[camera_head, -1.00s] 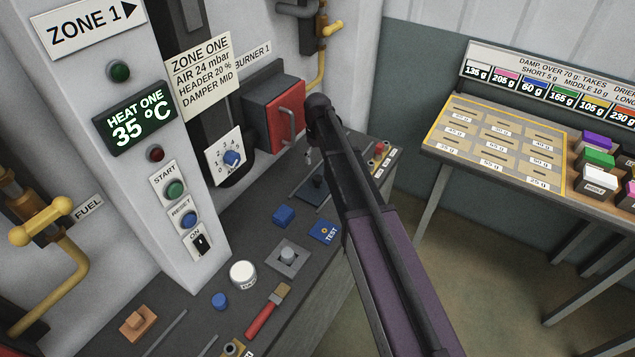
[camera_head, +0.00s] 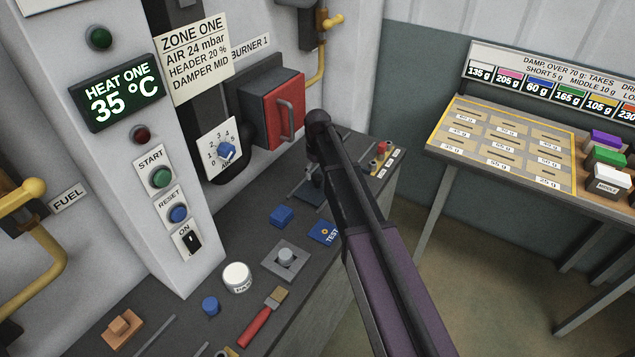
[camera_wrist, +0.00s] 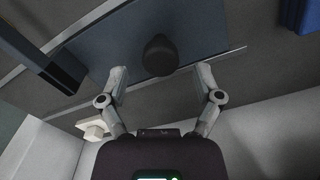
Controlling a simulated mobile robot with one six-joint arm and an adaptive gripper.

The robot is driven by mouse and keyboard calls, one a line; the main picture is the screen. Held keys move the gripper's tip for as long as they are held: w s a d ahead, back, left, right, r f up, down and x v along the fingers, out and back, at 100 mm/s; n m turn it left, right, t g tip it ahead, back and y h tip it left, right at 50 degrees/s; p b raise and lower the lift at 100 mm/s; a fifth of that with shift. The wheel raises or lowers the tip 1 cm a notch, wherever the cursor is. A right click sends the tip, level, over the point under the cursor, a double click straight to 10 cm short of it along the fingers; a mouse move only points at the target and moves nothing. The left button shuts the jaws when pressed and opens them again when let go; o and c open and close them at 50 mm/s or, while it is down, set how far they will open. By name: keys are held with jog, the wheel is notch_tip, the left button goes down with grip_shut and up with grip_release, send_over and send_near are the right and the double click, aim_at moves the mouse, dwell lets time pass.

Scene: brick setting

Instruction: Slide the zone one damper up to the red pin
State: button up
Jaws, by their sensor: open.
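In the wrist view, a dark round knob (camera_wrist: 160,54) stands on a blue-grey plate (camera_wrist: 108,45) set between two rails; it looks like the damper slide, but no label on it can be read. My gripper (camera_wrist: 162,76) is open, one finger to each side, with the knob between and just beyond the fingertips. I cannot tell whether either finger touches it. In the head view, part of the same plate (camera_head: 308,193) shows beside my arm, which hides most of the gripper. I cannot make out the red pin for certain.
A dark bar (camera_wrist: 40,55) stands left of the knob in the wrist view. In the head view, a blue block (camera_head: 281,215), a blue TEST plate (camera_head: 323,231) and a grey knob (camera_head: 286,257) are close by on the bench. A red burner door (camera_head: 287,110) is behind.

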jog(key=shift+f+b, duration=0.85)
jog(key=shift+f, duration=0.3)
